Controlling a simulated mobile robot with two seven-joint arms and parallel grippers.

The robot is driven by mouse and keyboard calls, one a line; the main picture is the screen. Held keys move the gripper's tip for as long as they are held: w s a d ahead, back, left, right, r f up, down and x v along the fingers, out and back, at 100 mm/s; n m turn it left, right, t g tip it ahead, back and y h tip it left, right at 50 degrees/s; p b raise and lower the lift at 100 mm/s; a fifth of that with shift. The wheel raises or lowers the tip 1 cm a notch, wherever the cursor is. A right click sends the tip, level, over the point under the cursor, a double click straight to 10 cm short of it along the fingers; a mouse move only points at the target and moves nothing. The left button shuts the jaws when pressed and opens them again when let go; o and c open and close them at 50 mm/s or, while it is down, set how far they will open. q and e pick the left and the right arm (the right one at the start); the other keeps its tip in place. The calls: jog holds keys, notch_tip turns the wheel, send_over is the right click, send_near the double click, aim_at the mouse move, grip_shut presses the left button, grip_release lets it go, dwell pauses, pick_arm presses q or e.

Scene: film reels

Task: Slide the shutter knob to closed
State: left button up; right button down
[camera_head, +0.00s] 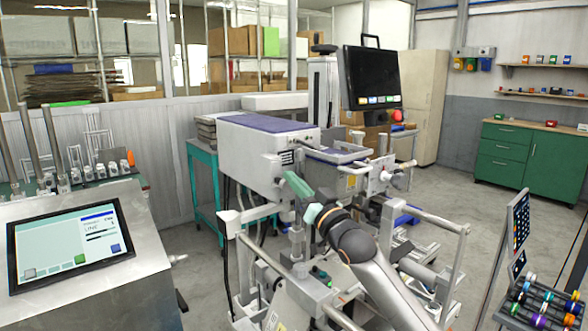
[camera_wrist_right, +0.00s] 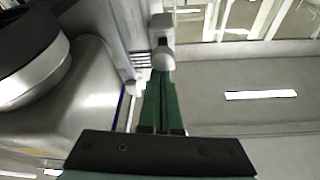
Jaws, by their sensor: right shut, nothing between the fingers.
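My right gripper (camera_head: 290,176) reaches up to the front of a white machine housing (camera_head: 240,150) in the head view. In the right wrist view its green fingers (camera_wrist_right: 160,92) are together with nothing between them. A small grey rounded knob (camera_wrist_right: 162,60) sits right at the fingertips in that view. It looks like the shutter knob, but I cannot tell whether the fingers touch it. In the head view I cannot make out the knob near the gripper. My left gripper is not in view.
A monitor (camera_head: 371,77) stands above the machine. Metal rails and a handle frame (camera_head: 440,222) lie around my right arm. A console with a touchscreen (camera_head: 70,246) is at the left. A rack of coloured rolls (camera_head: 541,304) is at lower right. Open floor lies toward the green cabinet (camera_head: 528,155).

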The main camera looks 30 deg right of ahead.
jog(key=r+p, duration=0.4)
jog(key=shift+d+r, duration=0.3)
jog(key=shift+d, duration=0.05)
pick_arm(q)
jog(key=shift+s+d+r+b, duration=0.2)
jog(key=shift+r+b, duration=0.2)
jog(key=shift+b, duration=0.25)
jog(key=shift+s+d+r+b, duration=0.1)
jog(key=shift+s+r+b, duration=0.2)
jog(key=shift+b, duration=0.35)
pick_arm(e)
jog(key=v, duration=1)
jog(key=shift+f, duration=0.3)
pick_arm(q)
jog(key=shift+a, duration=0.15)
pick_arm(e)
jog(key=shift+f, duration=0.1)
